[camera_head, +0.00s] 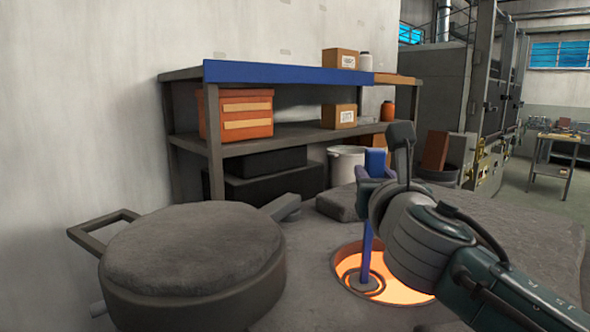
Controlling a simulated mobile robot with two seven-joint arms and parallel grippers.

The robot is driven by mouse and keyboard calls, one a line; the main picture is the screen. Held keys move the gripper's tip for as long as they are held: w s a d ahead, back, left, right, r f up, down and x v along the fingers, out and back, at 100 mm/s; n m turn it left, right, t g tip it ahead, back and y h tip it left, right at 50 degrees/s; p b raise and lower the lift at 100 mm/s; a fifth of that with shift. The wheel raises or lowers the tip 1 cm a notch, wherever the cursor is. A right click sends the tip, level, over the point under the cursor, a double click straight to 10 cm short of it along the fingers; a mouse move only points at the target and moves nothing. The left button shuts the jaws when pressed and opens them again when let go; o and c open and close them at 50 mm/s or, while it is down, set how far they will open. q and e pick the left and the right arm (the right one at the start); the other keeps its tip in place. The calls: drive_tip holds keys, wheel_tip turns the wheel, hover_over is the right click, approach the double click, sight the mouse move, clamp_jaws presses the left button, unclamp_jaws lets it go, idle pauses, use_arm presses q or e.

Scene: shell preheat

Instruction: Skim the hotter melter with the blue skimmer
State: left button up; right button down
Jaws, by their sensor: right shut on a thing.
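The blue skimmer (368,238) stands nearly upright. Its shaft reaches down into the open melter, whose round opening (405,293) glows orange. The skimmer's dark round foot (364,284) shows inside the opening, against the glow; I cannot tell how deep it sits. My right gripper (376,183) is shut on the upper part of the skimmer, above the opening. My wrist and forearm come in from the lower right and cover the right part of the opening. My left gripper is not in view.
A heavy round grey lid (190,248) with a bar handle lies at the left. A grey slab (343,203) lies behind the opening. A shelf (290,73) with an orange crate (237,113) and boxes stands along the wall. A brown block (435,150) shows behind my wrist.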

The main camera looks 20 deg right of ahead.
drive_tip(key=s, duration=0.1)
drive_tip(key=s+d+p, duration=0.1)
drive_tip(key=s+p, duration=0.1)
drive_tip(key=s, duration=0.1)
drive_tip(key=shift+d, duration=0.4)
drive_tip(key=shift+r, duration=0.1)
wheel_tip(320, 180, up, 11)
drive_tip(key=p, duration=1.1)
drive_tip(key=shift+p, duration=0.35)
drive_tip(key=shift+s, duration=0.1)
idle(0.3)
